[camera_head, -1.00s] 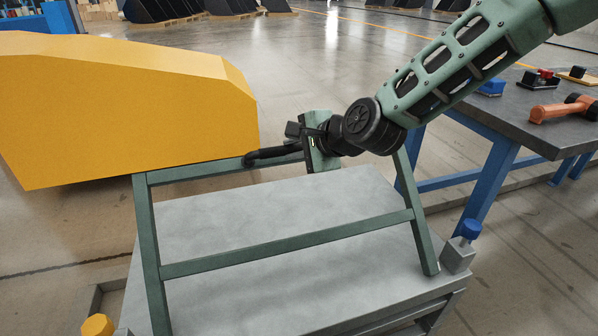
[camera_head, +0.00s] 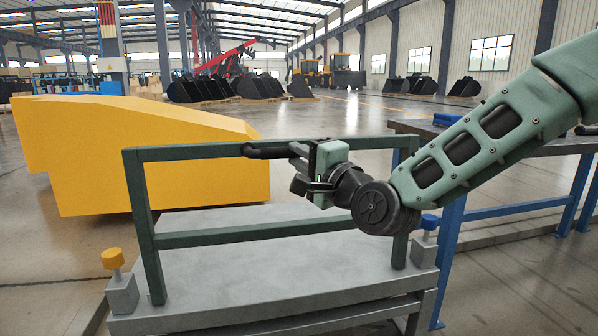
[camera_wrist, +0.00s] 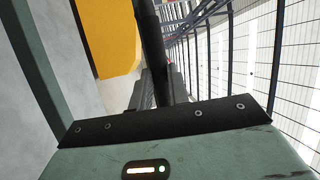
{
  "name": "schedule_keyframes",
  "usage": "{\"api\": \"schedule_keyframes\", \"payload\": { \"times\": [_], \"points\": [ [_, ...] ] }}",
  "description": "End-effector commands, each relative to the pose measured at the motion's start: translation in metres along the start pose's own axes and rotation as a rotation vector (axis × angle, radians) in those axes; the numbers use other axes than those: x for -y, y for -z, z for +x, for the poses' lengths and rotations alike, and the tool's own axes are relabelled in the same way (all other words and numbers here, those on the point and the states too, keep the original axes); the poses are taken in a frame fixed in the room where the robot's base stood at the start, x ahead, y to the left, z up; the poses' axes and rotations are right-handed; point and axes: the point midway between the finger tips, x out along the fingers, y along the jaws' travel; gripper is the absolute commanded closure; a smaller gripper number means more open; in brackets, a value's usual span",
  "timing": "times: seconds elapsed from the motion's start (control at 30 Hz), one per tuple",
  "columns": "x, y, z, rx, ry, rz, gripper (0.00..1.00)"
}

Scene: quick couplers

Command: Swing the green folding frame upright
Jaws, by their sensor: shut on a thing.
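The green folding frame (camera_head: 142,215) stands close to upright on a grey platform in the head view; its exact angle is hard to tell. It has two posts, a crossbar and a top bar with a black handle (camera_head: 262,151). My gripper (camera_head: 297,165) is at the middle of the top bar, shut on the handle. In the wrist view the black handle (camera_wrist: 151,40) runs up from between the jaws, and a green frame bar (camera_wrist: 38,75) shows at left. The fingertips' contact is partly hidden.
A yellow knob (camera_head: 112,258) stands by the left post's foot and a blue knob (camera_head: 429,222) by the right one. A large yellow block (camera_head: 80,150) is behind left. A blue-legged workbench (camera_head: 480,148) stands at right, behind my arm.

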Motion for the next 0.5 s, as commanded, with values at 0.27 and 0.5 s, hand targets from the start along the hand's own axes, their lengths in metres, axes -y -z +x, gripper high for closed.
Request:
{"api": "schedule_keyframes", "payload": {
  "times": [0.27, 0.5],
  "points": [
    [-0.0039, -0.0053, -0.0107, 0.002, 0.053, -0.023, 1.00],
    [-0.0038, -0.0067, -0.0122, 0.005, 0.056, -0.025, 1.00]
  ]
}}
